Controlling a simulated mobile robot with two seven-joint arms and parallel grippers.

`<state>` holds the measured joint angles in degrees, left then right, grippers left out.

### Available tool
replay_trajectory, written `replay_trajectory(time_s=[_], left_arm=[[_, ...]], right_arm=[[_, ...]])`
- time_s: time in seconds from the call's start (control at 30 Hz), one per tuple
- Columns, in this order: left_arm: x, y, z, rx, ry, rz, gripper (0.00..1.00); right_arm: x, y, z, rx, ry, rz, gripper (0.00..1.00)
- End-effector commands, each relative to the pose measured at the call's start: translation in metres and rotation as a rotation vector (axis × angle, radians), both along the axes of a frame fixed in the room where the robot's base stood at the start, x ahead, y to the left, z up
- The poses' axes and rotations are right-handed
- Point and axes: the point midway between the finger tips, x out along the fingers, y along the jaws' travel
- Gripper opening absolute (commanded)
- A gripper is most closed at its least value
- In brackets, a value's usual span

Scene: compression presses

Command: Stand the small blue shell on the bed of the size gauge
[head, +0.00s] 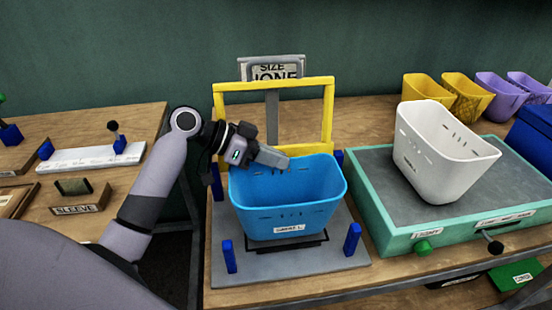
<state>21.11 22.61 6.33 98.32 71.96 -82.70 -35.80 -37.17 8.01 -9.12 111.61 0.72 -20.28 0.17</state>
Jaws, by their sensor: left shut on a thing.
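The blue shell (288,200) is an open tub with slots and a white label on its front. It is upright over the grey bed (285,268) of the size gauge, inside the blue corner posts. A dark outline on the bed shows under its front edge; I cannot tell whether its base touches the bed. The gauge's yellow frame (274,84) stands behind the shell, with a sign partly reading "SIZE" above. My left gripper (279,161) is shut on the shell's rear rim, at its left part. My right gripper is not in view.
At the right, a white shell (440,150) stands on a green-edged press (385,215) with a knob and lever. Yellow and purple shells (500,98) line the back right. A left table (105,125) holds a white lever bar and a "SLEEVE" block (75,198).

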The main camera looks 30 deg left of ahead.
Motion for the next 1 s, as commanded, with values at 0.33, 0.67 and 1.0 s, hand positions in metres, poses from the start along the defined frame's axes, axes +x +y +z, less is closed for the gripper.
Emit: replay_trajectory(time_s=[0.33, 0.67, 1.0], left_arm=[[0.000, 0.000, -0.012, 0.000, 0.000, 0.000, 0.00], [0.000, 0.000, -0.011, 0.000, 0.000, 0.000, 0.34], [-0.005, 0.009, 0.009, 0.002, 0.002, 0.003, 0.34]], right_arm=[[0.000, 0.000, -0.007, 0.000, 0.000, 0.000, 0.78], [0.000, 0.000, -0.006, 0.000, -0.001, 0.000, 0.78], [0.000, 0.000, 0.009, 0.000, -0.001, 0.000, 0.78]])
